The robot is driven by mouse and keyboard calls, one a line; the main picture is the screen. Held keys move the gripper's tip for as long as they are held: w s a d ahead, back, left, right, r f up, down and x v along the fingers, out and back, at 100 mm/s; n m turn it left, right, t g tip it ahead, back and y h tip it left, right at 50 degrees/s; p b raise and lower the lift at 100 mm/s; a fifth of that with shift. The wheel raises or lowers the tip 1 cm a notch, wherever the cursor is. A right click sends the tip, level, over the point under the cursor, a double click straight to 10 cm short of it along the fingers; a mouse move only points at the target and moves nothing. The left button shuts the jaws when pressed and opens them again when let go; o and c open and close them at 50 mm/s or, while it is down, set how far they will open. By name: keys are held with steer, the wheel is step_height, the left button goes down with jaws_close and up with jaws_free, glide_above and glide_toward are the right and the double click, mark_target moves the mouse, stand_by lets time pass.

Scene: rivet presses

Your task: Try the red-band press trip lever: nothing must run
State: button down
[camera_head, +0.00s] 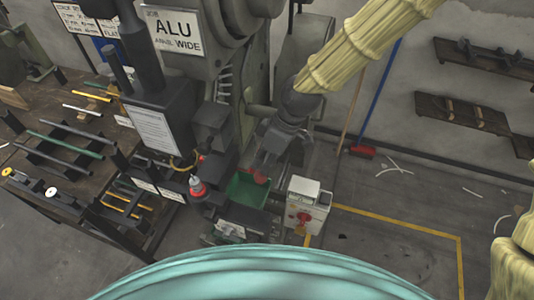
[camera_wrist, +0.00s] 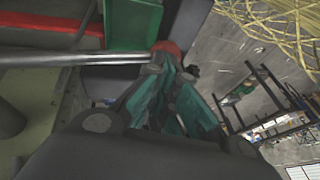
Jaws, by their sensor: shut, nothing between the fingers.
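The trip lever shows in the wrist view as a bare metal rod (camera_wrist: 75,60) with a red knob (camera_wrist: 166,47) at its end. A red strip (camera_wrist: 50,41) runs behind the rod on the left. My gripper (camera_wrist: 172,68) is shut and empty, its fingertips right at the knob; I cannot tell whether they touch it. In the head view my gripper (camera_head: 263,166) points down in front of the press (camera_head: 247,85), and a red part, probably the knob (camera_head: 260,177), shows by its tips. My wrist hides most of the lever there.
A green tray (camera_head: 238,192) lies below my gripper. A white switch box (camera_head: 311,206) with a red knob stands close on the right. A red-and-grey part (camera_head: 197,187) is left of the tray. A workbench with rods (camera_head: 62,125) fills the left. Yellow-lined floor (camera_head: 385,235) is mostly clear.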

step_height(320, 180, down, 2)
steer(key=shift+t+b, duration=0.4)
steer(key=shift+b, duration=0.1)
steer(key=shift+f, duration=0.65)
steer(key=shift+s+d, duration=0.1)
steer(key=shift+s+f, duration=0.2)
steer(key=shift+f, duration=0.05)
steer(key=shift+d, duration=0.1)
steer(key=a+v, duration=0.1)
steer(key=v, duration=1.3)
steer(key=shift+r+p, duration=0.3)
steer(key=shift+r, duration=0.25)
steer(key=shift+d, duration=0.15)
